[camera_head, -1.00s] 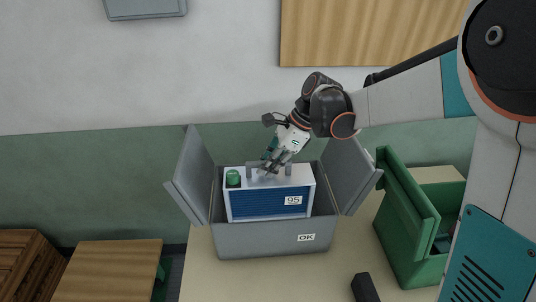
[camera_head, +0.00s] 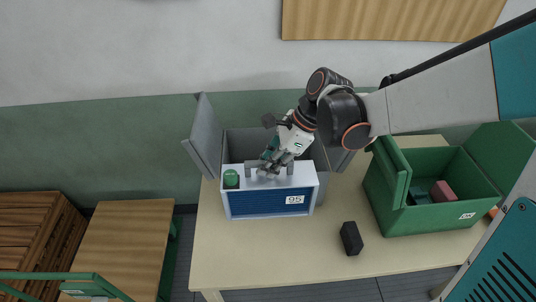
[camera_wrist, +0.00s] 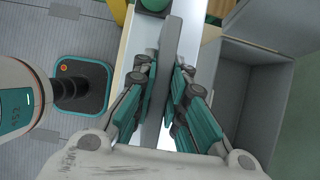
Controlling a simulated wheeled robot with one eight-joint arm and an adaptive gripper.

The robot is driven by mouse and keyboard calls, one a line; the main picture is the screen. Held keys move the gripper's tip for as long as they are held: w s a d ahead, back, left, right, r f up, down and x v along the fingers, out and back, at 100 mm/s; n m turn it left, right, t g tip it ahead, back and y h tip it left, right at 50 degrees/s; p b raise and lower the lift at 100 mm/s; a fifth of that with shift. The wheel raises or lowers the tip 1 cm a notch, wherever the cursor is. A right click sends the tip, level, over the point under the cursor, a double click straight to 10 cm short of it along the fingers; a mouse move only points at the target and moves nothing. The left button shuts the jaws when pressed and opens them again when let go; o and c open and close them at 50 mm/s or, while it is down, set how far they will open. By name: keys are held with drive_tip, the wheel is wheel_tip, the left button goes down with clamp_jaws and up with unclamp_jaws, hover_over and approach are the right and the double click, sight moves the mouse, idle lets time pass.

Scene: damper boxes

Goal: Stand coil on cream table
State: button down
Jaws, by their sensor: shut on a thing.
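The coil (camera_head: 270,204) is a white case with a blue finned front, a "95" label, a green cap and a grey top handle. In the head view it is upright in front of the grey box and hides most of that box's front. My gripper (camera_head: 268,170) is above it, shut on the handle. In the wrist view the fingers (camera_wrist: 164,85) clasp the grey handle bar (camera_wrist: 172,40) from both sides. The cream table (camera_head: 275,255) shows below the coil. I cannot tell whether the coil's base touches it.
The grey box (camera_head: 207,140) stands behind the coil with flaps open. A green box (camera_head: 428,220) with small items inside is at the right. A black block (camera_head: 351,238) lies on the table right of the coil. The table's front left is clear. A wooden-topped stand (camera_head: 120,240) is farther left.

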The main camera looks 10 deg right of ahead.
wheel_tip(320, 180, down, 28)
drive_tip(key=b, duration=2.1)
drive_tip(key=shift+f, duration=0.2)
drive_tip(key=shift+f+b, duration=0.45)
drive_tip(key=shift+b, duration=0.15)
idle(0.8)
drive_tip(key=c, duration=1.5)
unclamp_jaws()
drive_tip(key=shift+c, duration=0.2)
drive_tip(key=v, duration=1.2)
